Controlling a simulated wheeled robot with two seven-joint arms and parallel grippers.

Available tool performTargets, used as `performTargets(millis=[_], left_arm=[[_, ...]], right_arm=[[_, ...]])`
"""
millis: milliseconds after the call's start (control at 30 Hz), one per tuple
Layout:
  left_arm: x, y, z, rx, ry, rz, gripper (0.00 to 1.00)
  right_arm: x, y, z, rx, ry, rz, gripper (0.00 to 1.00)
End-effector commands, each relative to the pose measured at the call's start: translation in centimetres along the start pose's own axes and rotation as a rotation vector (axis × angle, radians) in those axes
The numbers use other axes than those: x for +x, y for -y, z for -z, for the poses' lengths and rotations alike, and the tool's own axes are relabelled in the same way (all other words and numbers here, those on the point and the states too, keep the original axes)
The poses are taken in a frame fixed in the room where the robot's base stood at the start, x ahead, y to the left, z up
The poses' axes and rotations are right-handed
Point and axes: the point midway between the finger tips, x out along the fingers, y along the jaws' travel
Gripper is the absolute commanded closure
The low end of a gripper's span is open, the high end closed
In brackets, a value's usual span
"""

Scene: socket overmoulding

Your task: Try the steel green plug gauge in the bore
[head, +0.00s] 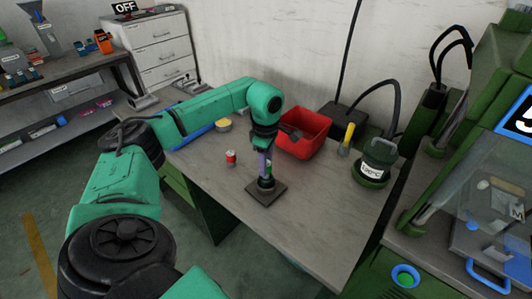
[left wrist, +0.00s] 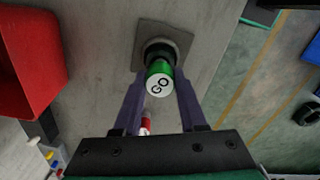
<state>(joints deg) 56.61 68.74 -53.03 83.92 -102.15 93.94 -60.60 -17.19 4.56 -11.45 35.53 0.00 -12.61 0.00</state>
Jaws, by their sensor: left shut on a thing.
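The green plug gauge (left wrist: 160,72) stands between my left gripper's fingertips (left wrist: 161,75), with a white end marked "GO" facing the wrist camera. In the head view my left gripper (head: 266,163) points down and is shut on the gauge. Below the gauge is a dark round holder (head: 266,183) on a square plate (head: 264,195); it also shows in the left wrist view (left wrist: 160,48). The gauge is in line with this holder, and its lower end is hidden there. I cannot tell how deep it sits. My right gripper is not in view.
A red bin (head: 305,134) stands behind the gripper. A small red and white can (head: 231,158) is to its left. A yellow-handled tool (head: 347,138) and a dark green pot (head: 376,163) stand to the right. The table front (head: 315,245) is clear.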

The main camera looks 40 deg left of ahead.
Motion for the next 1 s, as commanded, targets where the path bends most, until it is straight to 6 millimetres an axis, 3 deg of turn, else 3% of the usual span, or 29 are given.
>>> performTargets(millis=[1000], left_arm=[[-1.0, 0.0, 0.0, 0.0, 0.0, 0.001, 1.0]], right_arm=[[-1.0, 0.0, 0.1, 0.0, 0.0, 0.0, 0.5]])
